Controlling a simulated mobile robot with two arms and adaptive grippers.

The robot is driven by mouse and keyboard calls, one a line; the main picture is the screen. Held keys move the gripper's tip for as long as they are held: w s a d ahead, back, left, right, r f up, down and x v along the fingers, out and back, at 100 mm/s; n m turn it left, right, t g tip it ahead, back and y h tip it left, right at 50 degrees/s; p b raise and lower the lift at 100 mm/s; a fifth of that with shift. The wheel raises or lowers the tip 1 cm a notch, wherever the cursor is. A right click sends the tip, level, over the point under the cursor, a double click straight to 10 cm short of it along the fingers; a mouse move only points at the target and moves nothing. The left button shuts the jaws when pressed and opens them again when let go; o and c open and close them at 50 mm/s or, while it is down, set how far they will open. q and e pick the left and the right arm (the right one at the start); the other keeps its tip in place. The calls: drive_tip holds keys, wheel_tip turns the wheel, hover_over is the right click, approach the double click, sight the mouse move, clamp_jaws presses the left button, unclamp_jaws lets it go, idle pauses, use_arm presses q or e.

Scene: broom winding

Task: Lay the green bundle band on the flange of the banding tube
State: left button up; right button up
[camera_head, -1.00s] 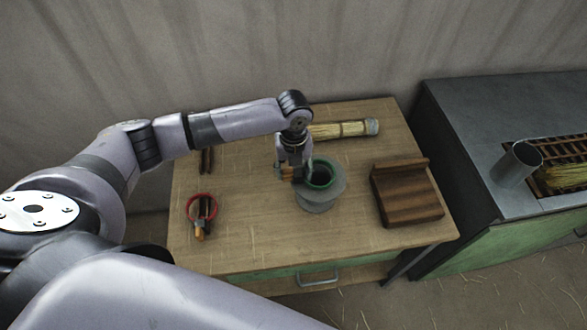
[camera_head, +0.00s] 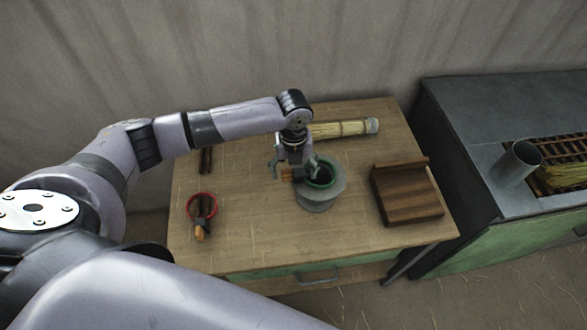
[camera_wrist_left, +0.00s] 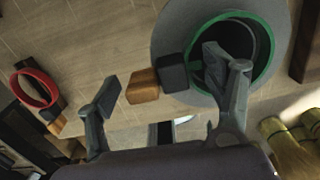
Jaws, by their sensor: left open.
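The green bundle band (camera_head: 331,181) lies around the dark mouth of the grey banding tube, over its round flange (camera_head: 338,190). In the left wrist view the band (camera_wrist_left: 268,42) looks flat against the flange (camera_wrist_left: 170,38), though I cannot tell full contact all round. Its black block (camera_wrist_left: 172,73) and orange-brown wooden tab (camera_wrist_left: 143,87) stick out beyond the flange's edge. My left gripper (camera_head: 294,170) is open around the tab, one finger on each side with visible gaps. One finger overlaps the band and tube mouth in the wrist view. My right gripper is not in view.
A red band (camera_head: 202,205) with an orange tab lies at the table's left. Dark sticks (camera_head: 206,160) lie behind it. A straw bundle (camera_head: 345,130) lies at the back, and a grooved wooden block (camera_head: 406,192) stands right of the tube. A metal cylinder (camera_head: 516,163) stands on the right-hand bench.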

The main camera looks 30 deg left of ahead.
use_arm(q)
wheel_tip(320, 180, up, 12)
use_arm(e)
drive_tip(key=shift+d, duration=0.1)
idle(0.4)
